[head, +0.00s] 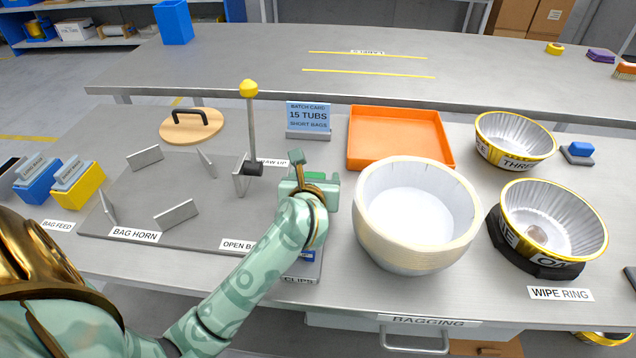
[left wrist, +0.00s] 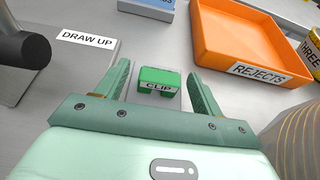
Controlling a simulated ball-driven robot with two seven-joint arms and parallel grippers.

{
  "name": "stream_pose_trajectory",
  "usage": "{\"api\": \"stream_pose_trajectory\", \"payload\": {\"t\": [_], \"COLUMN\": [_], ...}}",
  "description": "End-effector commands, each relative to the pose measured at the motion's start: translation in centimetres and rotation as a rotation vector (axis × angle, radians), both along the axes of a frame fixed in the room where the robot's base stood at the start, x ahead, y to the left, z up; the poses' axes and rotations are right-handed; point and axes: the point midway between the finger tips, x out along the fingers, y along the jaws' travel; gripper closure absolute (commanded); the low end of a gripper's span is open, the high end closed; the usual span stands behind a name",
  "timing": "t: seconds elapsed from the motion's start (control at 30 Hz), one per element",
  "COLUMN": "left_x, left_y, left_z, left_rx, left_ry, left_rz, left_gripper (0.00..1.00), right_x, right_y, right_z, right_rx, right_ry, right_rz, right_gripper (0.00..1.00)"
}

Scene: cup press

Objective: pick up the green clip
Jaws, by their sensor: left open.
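My left gripper (left wrist: 159,77) is open and empty. In the head view the left gripper (head: 313,181) is over the table between the grey board and the cream tub, and covers most of the clip, of which only a green sliver (head: 314,175) shows. My right gripper is not in view.
The orange rejects tray (head: 400,137) is beyond and to the right of the gripper. The large cream tub (head: 418,212) stands close on its right. A post with a yellow knob (head: 249,90) stands on its left. The batch card (head: 308,118) stands behind.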

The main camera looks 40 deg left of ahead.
Motion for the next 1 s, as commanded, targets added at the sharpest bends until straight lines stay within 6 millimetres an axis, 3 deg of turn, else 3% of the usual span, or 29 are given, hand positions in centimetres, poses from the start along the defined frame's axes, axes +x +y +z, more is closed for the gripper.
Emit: {"api": "stream_pose_trajectory", "payload": {"t": [0.27, 0.4, 0.43, 0.77, 0.87, 1.0], "left_x": [0.3, 0.3, 0.3, 0.3, 0.3, 0.3], "left_y": [0.2, 0.2, 0.2, 0.2, 0.2, 0.2], "left_z": [0.0, 0.0, 0.0, 0.3, 1.2, 4.1], "left_rx": [0.0, 0.001, 0.001, 0.0, 0.001, 0.0], "left_ry": [-0.001, -0.001, -0.001, -0.002, -0.004, -0.01], "left_rz": [0.0, 0.0, 0.0, -0.001, -0.001, 0.0], "left_gripper": [0.35, 0.74, 0.8, 0.8, 0.8, 0.8], "right_x": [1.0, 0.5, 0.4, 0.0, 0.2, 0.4], "right_y": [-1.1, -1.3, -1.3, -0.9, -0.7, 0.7], "right_z": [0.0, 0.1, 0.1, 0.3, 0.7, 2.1], "right_rx": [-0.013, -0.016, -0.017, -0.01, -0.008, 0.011], "right_ry": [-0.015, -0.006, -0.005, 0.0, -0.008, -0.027], "right_rz": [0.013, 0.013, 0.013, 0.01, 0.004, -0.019], "right_gripper": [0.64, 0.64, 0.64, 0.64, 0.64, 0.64]}}
